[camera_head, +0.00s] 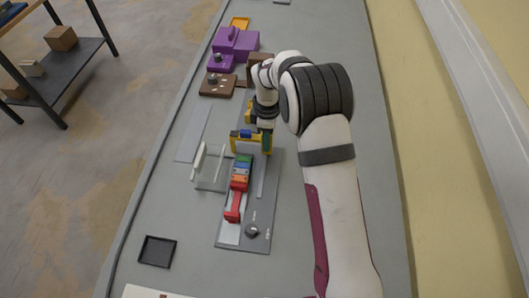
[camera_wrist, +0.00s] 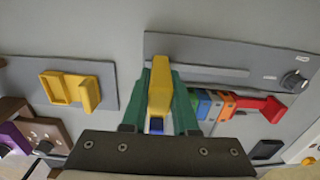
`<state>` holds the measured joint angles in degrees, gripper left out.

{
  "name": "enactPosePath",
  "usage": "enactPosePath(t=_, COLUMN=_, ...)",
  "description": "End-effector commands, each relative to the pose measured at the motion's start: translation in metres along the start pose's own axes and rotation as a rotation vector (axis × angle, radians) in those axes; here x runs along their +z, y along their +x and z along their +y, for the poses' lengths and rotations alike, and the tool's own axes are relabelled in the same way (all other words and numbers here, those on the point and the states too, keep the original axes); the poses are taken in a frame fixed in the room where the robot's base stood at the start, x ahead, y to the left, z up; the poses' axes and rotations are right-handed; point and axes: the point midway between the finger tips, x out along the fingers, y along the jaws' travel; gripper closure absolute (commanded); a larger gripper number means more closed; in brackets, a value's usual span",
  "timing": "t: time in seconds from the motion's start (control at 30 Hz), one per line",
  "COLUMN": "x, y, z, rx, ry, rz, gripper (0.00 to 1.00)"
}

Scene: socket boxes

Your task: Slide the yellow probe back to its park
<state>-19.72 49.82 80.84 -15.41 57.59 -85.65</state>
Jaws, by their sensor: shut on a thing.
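The yellow probe (camera_wrist: 160,80) stands between the two dark green fingers of my gripper (camera_wrist: 161,68), which are shut on it. In the head view the probe (camera_head: 243,147) shows beside my gripper (camera_head: 262,143), at the far end of the grey panel. A blue part (camera_wrist: 156,125) shows below the probe in the wrist view. A yellow bracket (camera_wrist: 72,91), which looks like the park, sits empty on a separate grey plate to the left. It is partly hidden by my arm in the head view (camera_head: 249,110).
Green, blue and orange blocks (camera_head: 241,172) stand in a row on the panel, with a red handle (camera_head: 234,207) and a knob (camera_head: 252,231) at the near end. A clear upright guard (camera_head: 209,168) stands left. Purple (camera_head: 235,43) and brown boxes (camera_head: 217,85) lie farther back.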

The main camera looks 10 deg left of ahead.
Motion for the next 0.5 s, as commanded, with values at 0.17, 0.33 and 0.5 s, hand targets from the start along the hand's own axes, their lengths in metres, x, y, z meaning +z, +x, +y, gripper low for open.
enactPosePath(t=0.17, x=-0.0002, y=-0.0005, z=0.0084, rx=0.004, ry=0.0, rz=0.001, gripper=1.0)
enactPosePath(t=0.33, x=0.0, y=-0.0007, z=0.0098, rx=0.009, ry=-0.002, rz=0.002, gripper=1.0)
enactPosePath(t=0.5, x=0.0001, y=-0.0005, z=0.0091, rx=0.007, ry=-0.001, rz=0.001, gripper=0.46)
